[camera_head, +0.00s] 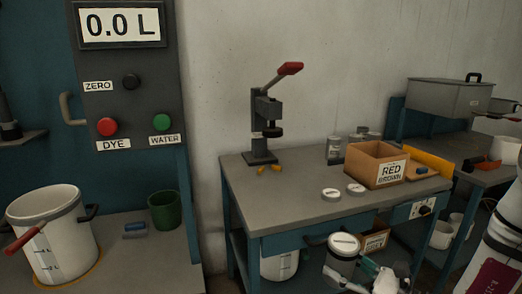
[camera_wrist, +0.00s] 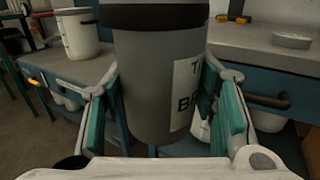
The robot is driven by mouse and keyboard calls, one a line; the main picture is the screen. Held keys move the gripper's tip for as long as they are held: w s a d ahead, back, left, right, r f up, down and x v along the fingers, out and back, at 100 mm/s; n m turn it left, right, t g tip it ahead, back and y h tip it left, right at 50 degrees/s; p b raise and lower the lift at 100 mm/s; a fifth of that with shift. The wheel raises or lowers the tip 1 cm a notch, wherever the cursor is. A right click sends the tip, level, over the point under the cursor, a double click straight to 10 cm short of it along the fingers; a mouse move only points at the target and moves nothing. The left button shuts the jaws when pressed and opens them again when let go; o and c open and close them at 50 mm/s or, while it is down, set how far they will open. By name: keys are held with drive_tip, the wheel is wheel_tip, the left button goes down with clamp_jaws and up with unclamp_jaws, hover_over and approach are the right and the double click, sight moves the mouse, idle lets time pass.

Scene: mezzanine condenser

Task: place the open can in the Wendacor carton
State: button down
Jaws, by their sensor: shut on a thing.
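My gripper (camera_head: 350,276) is shut on a grey can (camera_head: 342,262) in front of the bench, below the level of its top. The can has a pale round top and a white label; I cannot tell whether it is open. In the wrist view the same can (camera_wrist: 150,80) is upright between the two teal finger pads, with a dark band near its top and a partly cut-off label. A brown carton (camera_head: 365,172) with a label reading "RED" stands on the bench. A second carton (camera_head: 374,243) is on the shelf below, its label unreadable. I see no legible "Wendacor".
The bench (camera_head: 270,210) also holds two pale lids (camera_head: 331,194), a press (camera_head: 264,130) with a red-tipped lever, and several grey cans (camera_head: 335,150). A white pot (camera_head: 45,235) and green cup (camera_head: 164,210) stand at the left. The bench's front left is clear.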

drive_tip(key=r+m+t+h+p, duration=0.1)
drive_tip(key=r+p, duration=0.2)
drive_tip(key=p, duration=0.1)
drive_tip(key=r+m+h+p, duration=0.1)
drive_tip(key=r+p, duration=0.3)
drive_tip(key=p, duration=0.1)
drive_tip(key=s+r+t+h+p, duration=0.1)
drive_tip(key=r+p, duration=0.3)
drive_tip(key=p, duration=0.1)
drive_tip(key=shift+s+r+m+t+h, duration=0.1)
drive_tip(key=shift+r+m+t+h, duration=0.05)
drive_tip(key=shift+m+t+h, duration=0.2)
drive_tip(key=r+p, duration=0.1)
drive_tip(key=s+p, duration=0.1)
drive_tip(key=p, duration=0.1)
drive_tip(key=shift+d+r+m+h, duration=0.1)
drive_tip(key=shift+r+m+h, duration=0.25)
drive_tip(key=shift+r, duration=0.05)
